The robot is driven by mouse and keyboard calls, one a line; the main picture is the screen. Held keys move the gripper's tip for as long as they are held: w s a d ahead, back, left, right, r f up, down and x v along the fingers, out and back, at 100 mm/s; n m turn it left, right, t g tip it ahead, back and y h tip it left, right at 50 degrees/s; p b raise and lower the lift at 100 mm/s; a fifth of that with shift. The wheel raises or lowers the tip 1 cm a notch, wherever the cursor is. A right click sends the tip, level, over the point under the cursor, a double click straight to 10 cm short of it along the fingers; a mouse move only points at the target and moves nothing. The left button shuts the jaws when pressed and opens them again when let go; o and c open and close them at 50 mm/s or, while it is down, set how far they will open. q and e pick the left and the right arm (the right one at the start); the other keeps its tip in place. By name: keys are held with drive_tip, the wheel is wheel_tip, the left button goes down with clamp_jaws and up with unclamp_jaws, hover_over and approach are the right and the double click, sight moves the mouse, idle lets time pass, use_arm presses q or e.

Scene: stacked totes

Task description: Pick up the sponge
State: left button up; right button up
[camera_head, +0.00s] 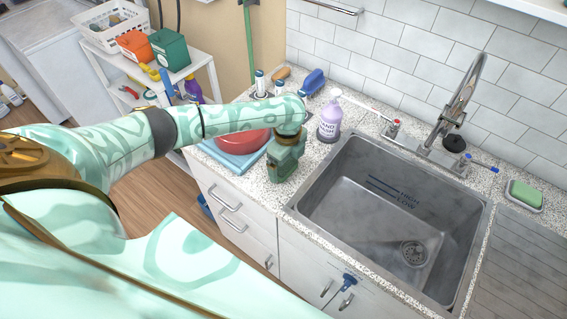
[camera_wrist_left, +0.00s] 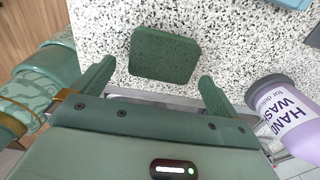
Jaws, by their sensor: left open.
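A dark green, speckled sponge-like pad (camera_wrist_left: 163,54) lies on the counter in the left wrist view. My left gripper (camera_wrist_left: 157,75) is open and empty, with its two fingers on either side of the pad's near edge. In the head view my left gripper (camera_head: 286,160) is over the counter left of the sink and hides that pad. Another sponge (camera_head: 525,193), light green, sits on a small dish at the far right. My right gripper is not in view.
A lilac hand wash bottle (camera_head: 329,121) stands close to my left gripper; it also shows in the left wrist view (camera_wrist_left: 285,110). A red bowl (camera_head: 243,138) on a blue cloth (camera_head: 232,160) is partly behind my arm. The sink (camera_head: 298,208) is empty.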

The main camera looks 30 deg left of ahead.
use_arm(q)
wheel_tip(320, 180, down, 3)
drive_tip(key=shift+r, duration=0.2)
drive_tip(key=shift+r, duration=0.1)
drive_tip(key=shift+c, duration=0.4)
drive_tip(key=c, duration=1)
drive_tip(key=shift+o, duration=0.2)
